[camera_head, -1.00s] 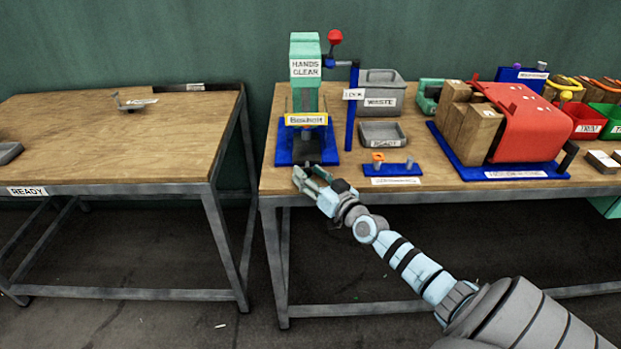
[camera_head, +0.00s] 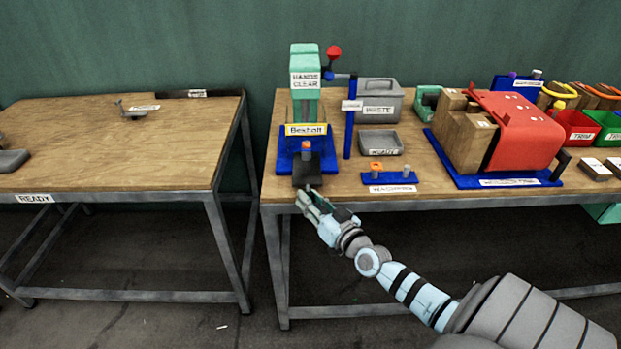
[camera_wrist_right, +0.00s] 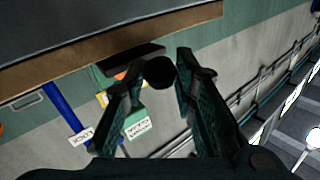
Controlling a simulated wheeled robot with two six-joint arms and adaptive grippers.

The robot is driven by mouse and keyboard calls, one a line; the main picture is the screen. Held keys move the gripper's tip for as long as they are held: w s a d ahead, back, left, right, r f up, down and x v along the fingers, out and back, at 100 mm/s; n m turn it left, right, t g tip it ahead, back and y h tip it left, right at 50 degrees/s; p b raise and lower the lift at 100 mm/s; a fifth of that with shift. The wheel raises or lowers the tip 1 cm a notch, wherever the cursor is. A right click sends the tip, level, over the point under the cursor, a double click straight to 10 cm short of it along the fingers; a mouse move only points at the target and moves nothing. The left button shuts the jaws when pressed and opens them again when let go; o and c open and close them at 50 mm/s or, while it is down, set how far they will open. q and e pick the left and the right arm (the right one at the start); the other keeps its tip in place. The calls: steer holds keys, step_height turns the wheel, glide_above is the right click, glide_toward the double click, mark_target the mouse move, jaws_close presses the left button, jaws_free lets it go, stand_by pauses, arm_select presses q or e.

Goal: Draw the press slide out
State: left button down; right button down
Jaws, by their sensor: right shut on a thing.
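The green press (camera_head: 305,75) with its "HANDS CLEAR" label stands on a blue base (camera_head: 285,155) at the left end of the right table. Its dark slide (camera_head: 306,172) sticks out of the front of the base, with a small orange-topped part (camera_head: 306,150) standing on it. My right gripper (camera_head: 306,192) is at the front end of the slide, by the table's front edge. In the right wrist view its fingers (camera_wrist_right: 160,85) are closed about a round black knob (camera_wrist_right: 160,72). My left gripper is not in view.
A blue post (camera_head: 350,120) stands right of the press. A waste bin (camera_head: 380,97), a grey tray (camera_head: 380,141) and a blue holder (camera_head: 390,178) are to its right. A red-covered fixture (camera_head: 520,125) is farther right. A gap separates the left table (camera_head: 110,165).

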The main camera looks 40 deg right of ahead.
steer(key=s+a, duration=0.1)
steer(key=s, duration=0.1)
steer(key=s+a+p, duration=0.1)
steer(key=shift+s+a, duration=0.35)
steer(key=shift+a, duration=0.05)
steer(key=c, duration=1.3)
jaws_free()
steer(key=s, duration=1.2)
steer(key=shift+a, duration=0.35)
